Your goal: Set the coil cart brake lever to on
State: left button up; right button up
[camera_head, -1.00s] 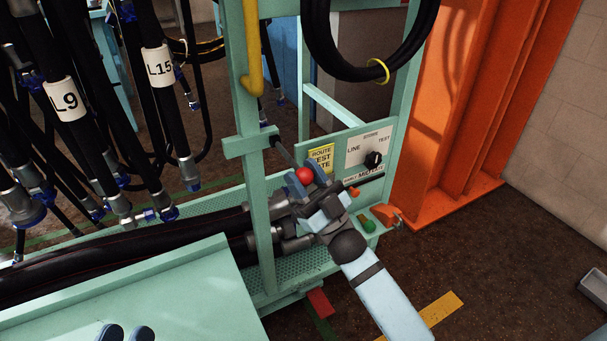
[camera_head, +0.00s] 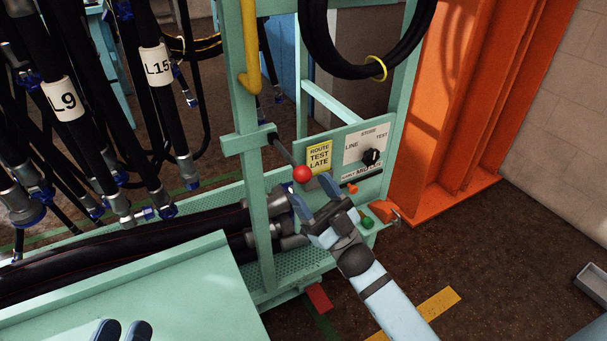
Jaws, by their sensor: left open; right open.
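The brake lever is a thin dark rod with a red ball knob (camera_head: 302,174). It runs from a pivot on the teal cart frame (camera_head: 252,205) down and to the right. My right gripper (camera_head: 311,191) is open just below and right of the ball, its two blue fingers pointing up toward it. The ball is clear of the fingers in this view; the depth gap is hard to tell. No on or off marking is readable by the lever.
Black hoses (camera_head: 130,236) lie left of my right gripper. An orange column (camera_head: 455,100) stands right. Open floor lies at lower right.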

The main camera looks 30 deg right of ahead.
pick_arm(q)
jog(key=shift+s+a+r+t+p, duration=0.1)
jog(key=shift+r+t+p, duration=0.35)
jog(key=shift+r, duration=0.25)
pick_arm(e)
jog(key=v, duration=0.9)
jog(key=shift+s+f, duration=0.25)
pick_arm(q)
jog(key=shift+r, duration=0.2)
